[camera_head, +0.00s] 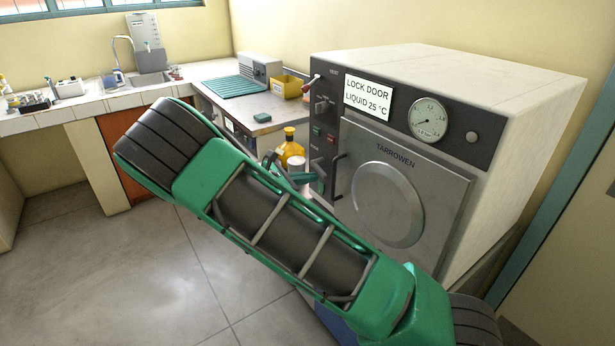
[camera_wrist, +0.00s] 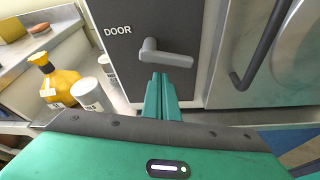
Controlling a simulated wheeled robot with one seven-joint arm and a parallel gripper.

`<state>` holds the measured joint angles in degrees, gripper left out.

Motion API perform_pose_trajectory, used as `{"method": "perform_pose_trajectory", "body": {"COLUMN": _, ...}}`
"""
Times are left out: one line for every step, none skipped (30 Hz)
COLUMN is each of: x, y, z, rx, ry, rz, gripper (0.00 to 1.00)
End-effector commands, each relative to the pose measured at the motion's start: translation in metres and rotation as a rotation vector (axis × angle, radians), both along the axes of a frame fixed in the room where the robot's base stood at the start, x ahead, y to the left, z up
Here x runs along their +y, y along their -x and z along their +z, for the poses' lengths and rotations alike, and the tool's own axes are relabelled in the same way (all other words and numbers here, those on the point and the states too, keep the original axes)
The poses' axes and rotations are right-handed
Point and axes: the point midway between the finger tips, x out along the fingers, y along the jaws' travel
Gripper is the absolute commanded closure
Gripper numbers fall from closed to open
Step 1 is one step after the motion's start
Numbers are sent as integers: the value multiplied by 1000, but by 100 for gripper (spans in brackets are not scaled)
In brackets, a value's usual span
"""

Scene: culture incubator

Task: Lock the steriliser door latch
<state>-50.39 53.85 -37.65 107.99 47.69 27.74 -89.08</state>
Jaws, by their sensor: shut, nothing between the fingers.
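The steriliser door latch is a grey lever (camera_wrist: 166,56) on a dark panel marked DOOR in the wrist view. Its pivot is at the left and its arm points right, sloping slightly down. My gripper (camera_wrist: 161,78) is shut and empty, with its green fingertips just below the lever arm; I cannot tell whether they touch it. The steriliser door (camera_head: 385,200) looks closed in the head view, with a dark bar handle at its left that also shows in the wrist view (camera_wrist: 262,50).
A sign (camera_head: 368,99) on the steriliser reads LOCK DOOR, LIQUID 25 °C. A gauge (camera_head: 428,119) is beside it. A yellow bottle (camera_wrist: 62,85) and a white container (camera_wrist: 89,95) stand left of my fingers. A bench (camera_head: 250,112) is at the left.

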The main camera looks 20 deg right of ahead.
Motion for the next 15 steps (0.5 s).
{"method": "perform_pose_trajectory", "body": {"x": -2, "y": -1, "z": -9, "rx": 4, "ry": 3, "rz": -3, "gripper": 100}}
{"method": "perform_pose_trajectory", "body": {"x": -2, "y": -2, "z": -14, "rx": 4, "ry": 3, "rz": -3, "gripper": 100}}
{"method": "perform_pose_trajectory", "body": {"x": -2, "y": -4, "z": -23, "rx": 5, "ry": 3, "rz": -3, "gripper": 100}}
{"method": "perform_pose_trajectory", "body": {"x": -2, "y": -5, "z": -29, "rx": 6, "ry": 2, "rz": -3, "gripper": 100}}
{"method": "perform_pose_trajectory", "body": {"x": 10, "y": -4, "z": -23, "rx": 1, "ry": -1, "rz": 3, "gripper": 100}}
{"method": "perform_pose_trajectory", "body": {"x": 19, "y": -1, "z": -19, "rx": 0, "ry": -1, "rz": 4, "gripper": 100}}
{"method": "perform_pose_trajectory", "body": {"x": 25, "y": 1, "z": -17, "rx": 0, "ry": -2, "rz": 5, "gripper": 100}}
{"method": "perform_pose_trajectory", "body": {"x": 31, "y": 2, "z": -15, "rx": 0, "ry": -2, "rz": 5, "gripper": 100}}
{"method": "perform_pose_trajectory", "body": {"x": 39, "y": 4, "z": -12, "rx": 0, "ry": -2, "rz": 5, "gripper": 100}}
{"method": "perform_pose_trajectory", "body": {"x": 44, "y": 6, "z": -10, "rx": 0, "ry": -1, "rz": 4, "gripper": 100}}
{"method": "perform_pose_trajectory", "body": {"x": 49, "y": 8, "z": -8, "rx": 0, "ry": -1, "rz": 4, "gripper": 100}}
{"method": "perform_pose_trajectory", "body": {"x": 55, "y": 10, "z": -6, "rx": 0, "ry": 0, "rz": 2, "gripper": 100}}
{"method": "perform_pose_trajectory", "body": {"x": 60, "y": 11, "z": -4, "rx": 1, "ry": -1, "rz": 3, "gripper": 100}}
{"method": "perform_pose_trajectory", "body": {"x": 64, "y": 13, "z": -2, "rx": 2, "ry": -1, "rz": 2, "gripper": 100}}
{"method": "perform_pose_trajectory", "body": {"x": 70, "y": 15, "z": 0, "rx": 1, "ry": -1, "rz": 1, "gripper": 100}}
